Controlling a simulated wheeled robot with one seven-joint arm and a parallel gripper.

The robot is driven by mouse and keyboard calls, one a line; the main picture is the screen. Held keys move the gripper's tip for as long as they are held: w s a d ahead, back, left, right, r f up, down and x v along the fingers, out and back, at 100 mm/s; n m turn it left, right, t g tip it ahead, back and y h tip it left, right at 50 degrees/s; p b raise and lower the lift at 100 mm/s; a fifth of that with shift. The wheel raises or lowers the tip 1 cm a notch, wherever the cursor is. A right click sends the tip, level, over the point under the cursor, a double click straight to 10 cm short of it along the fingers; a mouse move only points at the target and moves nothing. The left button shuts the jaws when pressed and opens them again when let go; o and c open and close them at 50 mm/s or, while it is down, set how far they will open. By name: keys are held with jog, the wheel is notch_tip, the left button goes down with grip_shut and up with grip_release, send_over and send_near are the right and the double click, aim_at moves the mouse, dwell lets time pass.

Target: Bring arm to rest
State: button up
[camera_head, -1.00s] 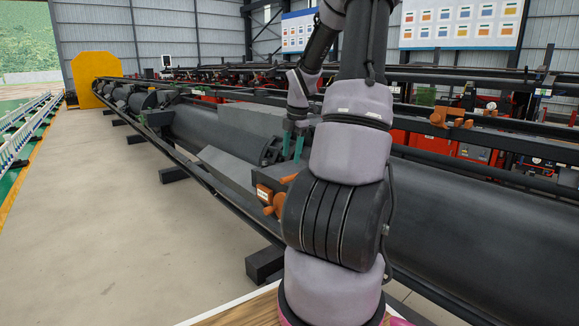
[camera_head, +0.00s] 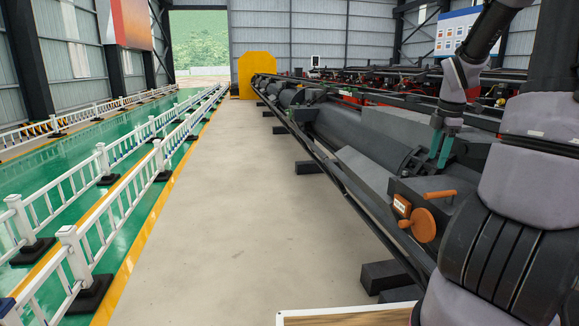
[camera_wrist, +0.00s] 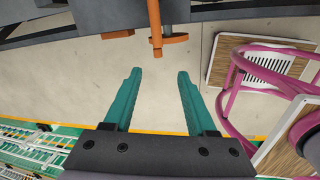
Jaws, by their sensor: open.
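My gripper (camera_head: 441,148) has teal fingers and hangs pointing down over the grey machine at the right of the head view. In the wrist view the two teal fingers of my gripper (camera_wrist: 158,88) stand apart with nothing between them. An orange handwheel (camera_head: 424,225) and an orange lever (camera_head: 441,194) sit on the machine below the gripper. In the wrist view an orange rod (camera_wrist: 155,30) shows beyond the fingertips, apart from them. My upper arm fills the right edge of the head view.
The long grey machine (camera_head: 380,140) runs along the right, with dark support blocks (camera_head: 381,276) jutting at its foot. A wide bare floor aisle (camera_head: 240,190) lies left of it. White railings (camera_head: 75,255) border a green floor strip. A yellow panel (camera_head: 256,68) stands at the far end.

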jog(key=s+a+r+m+t+y, duration=0.1)
jog(key=s+a+r+m+t, duration=0.1)
jog(key=s+a+r+m, duration=0.5)
jog(key=s+a+r+m+t+y, duration=0.1)
jog(key=s+a+r+m+t, duration=0.2)
jog(key=s+a+r+m, duration=0.5)
jog(key=s+a+m, duration=0.4)
jog(key=a+m, duration=0.2)
jog(key=a, duration=0.1)
jog(key=shift+s+r, duration=0.25)
jog(key=shift+s, duration=0.05)
